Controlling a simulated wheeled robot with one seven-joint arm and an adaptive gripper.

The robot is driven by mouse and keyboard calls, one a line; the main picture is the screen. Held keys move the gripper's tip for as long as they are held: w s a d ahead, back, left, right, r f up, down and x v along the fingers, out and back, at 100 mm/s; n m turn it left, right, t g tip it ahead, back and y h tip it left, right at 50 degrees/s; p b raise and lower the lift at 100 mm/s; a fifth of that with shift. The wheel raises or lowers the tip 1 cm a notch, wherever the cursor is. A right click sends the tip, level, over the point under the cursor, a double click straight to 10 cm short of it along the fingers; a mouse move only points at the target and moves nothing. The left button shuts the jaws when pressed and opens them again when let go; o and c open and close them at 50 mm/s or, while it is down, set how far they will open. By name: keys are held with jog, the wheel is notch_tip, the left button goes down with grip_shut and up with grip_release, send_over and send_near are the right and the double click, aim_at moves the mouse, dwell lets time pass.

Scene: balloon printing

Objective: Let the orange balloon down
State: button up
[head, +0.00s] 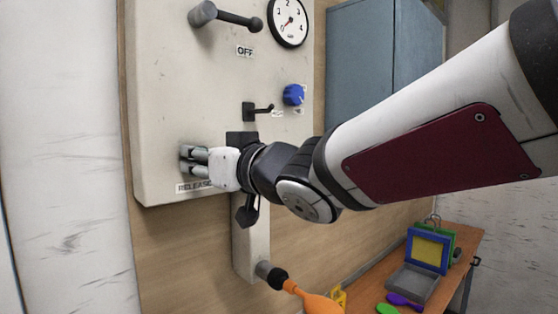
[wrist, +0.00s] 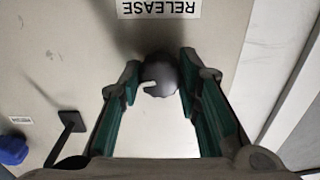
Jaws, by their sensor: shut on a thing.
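The orange balloon (head: 318,302) hangs at the bottom of the head view, its neck on the dark nozzle (head: 277,278) below the panel; its lower part is cut off by the frame. My gripper (head: 188,160) is at the lower left of the panel, just above the RELEASE label (head: 194,187). In the wrist view my gripper (wrist: 158,88) has its two fingers on either side of a dark round release knob (wrist: 160,72) with a pale mark, and is shut on it. The fingers mostly hide the knob in the head view.
The panel (head: 160,90) also carries a gauge (head: 288,22), a lever (head: 235,18) over an OFF label, a blue knob (head: 293,95) and a black hook-like lever (head: 258,109). A wooden table (head: 455,250) with a colored frame press (head: 428,250) stands at the lower right.

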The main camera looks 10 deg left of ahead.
jog(key=shift+n+h+b, duration=0.4)
jog(key=shift+n+b, duration=2.85)
jog(key=shift+n, duration=4.55)
jog(key=o, duration=1.1)
jog(key=shift+o, duration=0.2)
jog(key=shift+s+r+t, duration=0.1)
jog(key=shift+t, duration=0.2)
jog(key=v, duration=1.2)
